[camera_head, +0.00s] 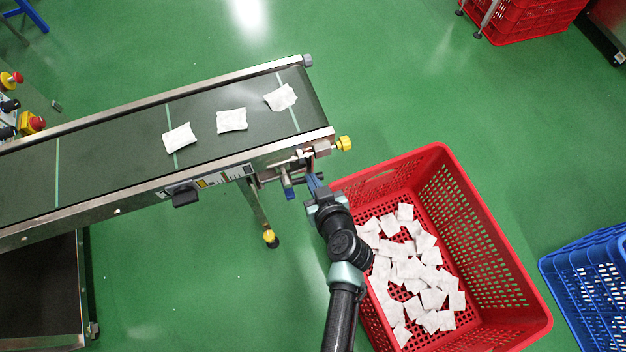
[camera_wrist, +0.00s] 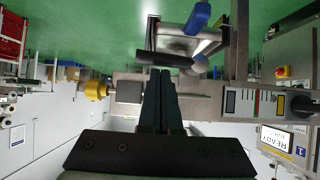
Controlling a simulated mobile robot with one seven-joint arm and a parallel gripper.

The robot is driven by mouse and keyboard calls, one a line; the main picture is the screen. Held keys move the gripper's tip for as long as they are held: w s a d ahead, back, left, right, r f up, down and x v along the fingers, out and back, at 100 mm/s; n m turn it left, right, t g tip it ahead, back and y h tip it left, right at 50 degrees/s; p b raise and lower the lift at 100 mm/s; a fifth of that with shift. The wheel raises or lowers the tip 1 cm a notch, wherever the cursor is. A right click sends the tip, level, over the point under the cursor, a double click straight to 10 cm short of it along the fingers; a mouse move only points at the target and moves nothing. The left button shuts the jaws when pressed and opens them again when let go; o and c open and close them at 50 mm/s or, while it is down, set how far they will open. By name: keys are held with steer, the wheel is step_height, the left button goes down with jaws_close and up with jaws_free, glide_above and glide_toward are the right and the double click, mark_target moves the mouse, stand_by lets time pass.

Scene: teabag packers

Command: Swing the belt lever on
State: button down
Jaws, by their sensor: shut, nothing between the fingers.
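The conveyor (camera_head: 90,165) carries three white teabags on its dark belt. A blue-ended lever (camera_head: 290,193) sticks out from the near side of its right end; its blue end also seems to show at the top of the wrist view (camera_wrist: 197,18). A black handle (camera_head: 185,197) sits further left on the same side, beside a marked strip (camera_head: 212,181). I cannot tell for sure which is the belt lever. My gripper (camera_wrist: 160,72) is shut and empty, close to the conveyor's right end; contact with the lever cannot be told.
A red crate (camera_head: 490,225) with many loose teabags stands right of my arm, close to the conveyor end. A yellow knob (camera_head: 345,143) juts from the conveyor corner. A blue crate (camera_head: 590,270) is at the right edge.

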steer(key=shift+d+f+b, duration=0.1)
steer(key=shift+f+b, duration=0.55)
steer(key=shift+b, duration=0.55)
